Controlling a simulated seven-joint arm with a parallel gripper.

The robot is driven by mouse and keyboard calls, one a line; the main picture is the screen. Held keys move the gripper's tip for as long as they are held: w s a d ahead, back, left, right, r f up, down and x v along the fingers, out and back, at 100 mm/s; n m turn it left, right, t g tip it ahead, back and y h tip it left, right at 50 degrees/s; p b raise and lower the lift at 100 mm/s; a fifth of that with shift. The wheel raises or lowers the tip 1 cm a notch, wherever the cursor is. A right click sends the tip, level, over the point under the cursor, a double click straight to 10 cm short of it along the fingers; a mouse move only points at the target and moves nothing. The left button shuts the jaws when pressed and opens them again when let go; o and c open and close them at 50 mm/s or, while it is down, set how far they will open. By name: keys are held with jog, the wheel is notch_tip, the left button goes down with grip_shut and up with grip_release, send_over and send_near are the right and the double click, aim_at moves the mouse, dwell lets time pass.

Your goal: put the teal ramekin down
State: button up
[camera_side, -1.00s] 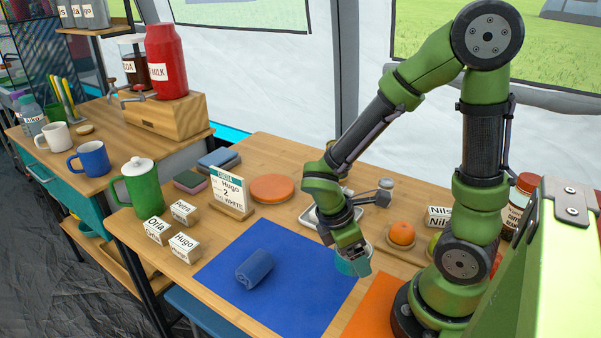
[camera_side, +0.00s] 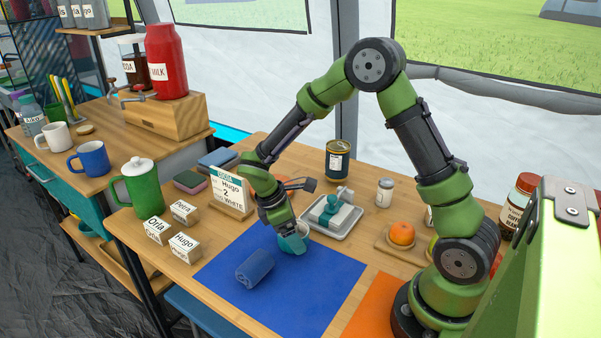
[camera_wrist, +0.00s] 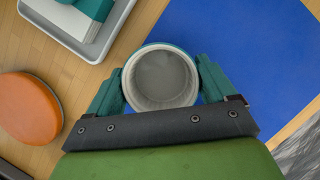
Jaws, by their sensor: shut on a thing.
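The teal ramekin (camera_side: 299,237) is a small round cup with a pale grey inside. My gripper (camera_side: 292,240) is shut on it, with teal fingers on both sides of its wall. In the wrist view the ramekin (camera_wrist: 161,77) sits upright between the fingers, and it looks empty. It is at the back edge of the blue mat (camera_side: 305,285). The mat also shows in the wrist view (camera_wrist: 245,45). I cannot tell whether the ramekin's base touches the surface or hangs a little above it.
A rolled blue cloth (camera_side: 254,269) lies on the mat, left of my gripper. A grey tray (camera_side: 345,229) holding a teal-and-white thing is just behind right. The mat's front right is clear.

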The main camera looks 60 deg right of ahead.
jog(key=shift+f, duration=0.6)
jog(key=o, duration=1)
jog(key=shift+f, duration=0.1)
jog(key=shift+c, duration=0.2)
jog(key=v, duration=1.1)
jog(key=s+a+r+m+t+y, duration=0.3)
jog(key=s+r+m+t+y, duration=0.2)
jog(key=s+r+m+t, duration=0.5)
jog(key=shift+s+a+r+m, duration=0.15)
jog(key=shift+s+r+m, duration=1.5)
jog(key=shift+s, duration=0.55)
